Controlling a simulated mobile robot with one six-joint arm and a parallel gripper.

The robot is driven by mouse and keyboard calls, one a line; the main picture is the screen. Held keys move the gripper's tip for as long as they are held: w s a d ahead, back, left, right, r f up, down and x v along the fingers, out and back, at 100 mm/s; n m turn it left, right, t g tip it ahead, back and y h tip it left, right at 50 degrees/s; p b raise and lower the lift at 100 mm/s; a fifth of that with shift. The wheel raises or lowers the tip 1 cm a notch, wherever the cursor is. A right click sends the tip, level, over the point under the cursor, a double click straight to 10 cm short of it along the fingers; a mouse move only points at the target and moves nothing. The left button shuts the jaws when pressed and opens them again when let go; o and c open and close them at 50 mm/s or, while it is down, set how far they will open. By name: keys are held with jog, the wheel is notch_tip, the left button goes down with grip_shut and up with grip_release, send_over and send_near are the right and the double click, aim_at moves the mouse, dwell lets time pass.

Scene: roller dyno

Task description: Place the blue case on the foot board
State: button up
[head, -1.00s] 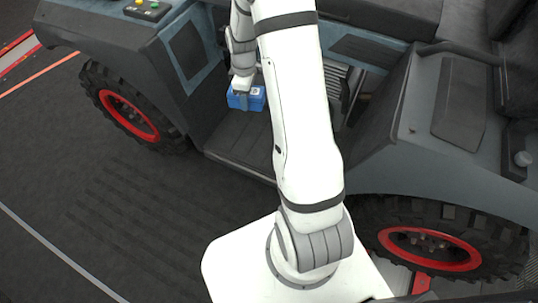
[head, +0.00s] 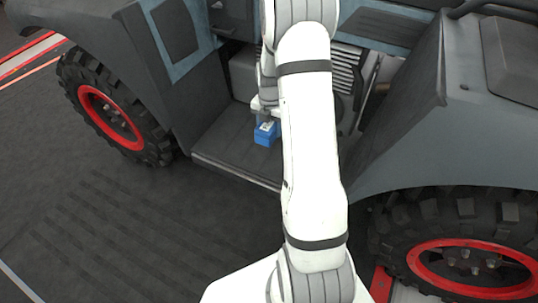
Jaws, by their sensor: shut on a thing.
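The blue case (head: 265,138) shows in the head view, low inside the vehicle's door opening, just left of my arm. My gripper (head: 266,122) is shut on the case from above. The foot board (head: 222,140) is the dark flat floor panel of the door opening, with a light edge along its front. The case is over the foot board or on it; I cannot tell whether they touch. My white arm hides the right part of the board and the right side of the case.
The vehicle's front wheel (head: 112,118) with a red rim is on the left, the other wheel (head: 470,262) at the lower right. The fender panel (head: 420,130) borders the opening on the right. A ribbed grey unit (head: 347,75) stands behind my arm. The dark floor in front is clear.

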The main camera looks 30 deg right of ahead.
aim_at(270, 154)
notch_tip(270, 154, down, 10)
jog(key=b, duration=0.4)
jog(key=shift+f, duration=0.1)
jog(key=shift+f, duration=0.1)
jog(key=o, duration=1.1)
